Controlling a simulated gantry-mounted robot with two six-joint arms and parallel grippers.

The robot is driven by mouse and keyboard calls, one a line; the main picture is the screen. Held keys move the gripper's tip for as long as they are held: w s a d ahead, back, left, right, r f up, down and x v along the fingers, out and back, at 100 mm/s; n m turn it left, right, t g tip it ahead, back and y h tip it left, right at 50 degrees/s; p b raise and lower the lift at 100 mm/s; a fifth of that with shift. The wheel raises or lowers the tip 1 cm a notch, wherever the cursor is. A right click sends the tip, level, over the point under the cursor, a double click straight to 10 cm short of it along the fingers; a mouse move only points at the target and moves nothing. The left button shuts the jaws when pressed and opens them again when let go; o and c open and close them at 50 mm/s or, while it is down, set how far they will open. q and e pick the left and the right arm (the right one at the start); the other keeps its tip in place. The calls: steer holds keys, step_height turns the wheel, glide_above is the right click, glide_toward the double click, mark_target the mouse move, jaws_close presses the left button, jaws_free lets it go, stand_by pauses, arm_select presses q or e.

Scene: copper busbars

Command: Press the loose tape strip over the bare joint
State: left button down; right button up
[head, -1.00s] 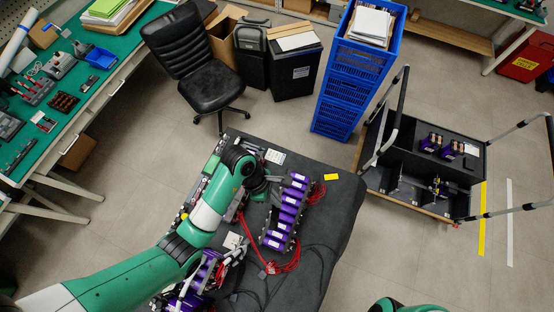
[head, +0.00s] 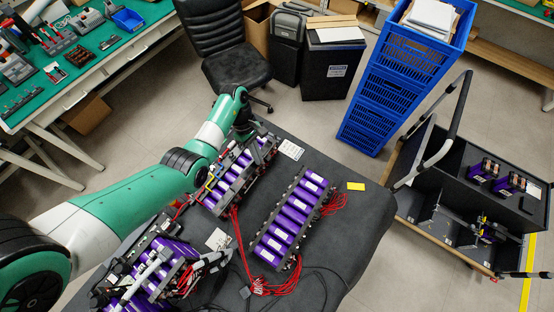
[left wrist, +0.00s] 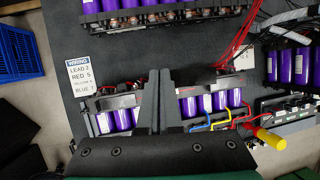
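I cannot make out the loose tape strip or the bare joint in either view. Purple cell modules lie on the dark table (head: 345,225): a middle one (head: 287,222), an upper-left one (head: 228,182) and a lower-left one (head: 165,275). My left gripper (head: 250,140) is over the far end of the upper-left module. In the left wrist view its dark fingers (left wrist: 162,78) are together with nothing seen between them, in front of a module (left wrist: 210,104) with blue, yellow and red leads. Their contact with the module cannot be told. My right gripper is not in view.
A printed card (left wrist: 79,77) lists lead colours. A yellow-handled tool (left wrist: 269,138) lies beside the leads. Red wires (head: 262,284) trail from the modules. A yellow card (head: 356,186) lies on clear tabletop. A chair (head: 232,62), blue crates (head: 400,70) and a cart (head: 465,195) stand around.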

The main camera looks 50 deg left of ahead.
mark_target(251, 161)
arm_select(q)
steer(key=shift+n, duration=0.4)
steer(key=a+f+b, duration=0.1)
steer(key=f+b, duration=0.1)
steer(key=a+f+b, duration=0.1)
steer(key=f+b, duration=0.2)
steer(key=a+f+b, duration=0.2)
steer(key=f, duration=0.1)
steer(key=shift+s+a+f+b, duration=0.1)
steer(key=shift+s+f+b, duration=0.15)
steer(key=shift+s+b, duration=0.15)
steer(key=shift+f, duration=0.45)
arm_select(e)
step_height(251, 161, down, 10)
arm_select(q)
steer(key=shift+f+b, duration=0.3)
steer(key=shift+b, duration=0.2)
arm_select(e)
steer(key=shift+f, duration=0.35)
arm_select(q)
steer(key=c, duration=1)
jaws_free()
steer(key=shift+f, duration=0.15)
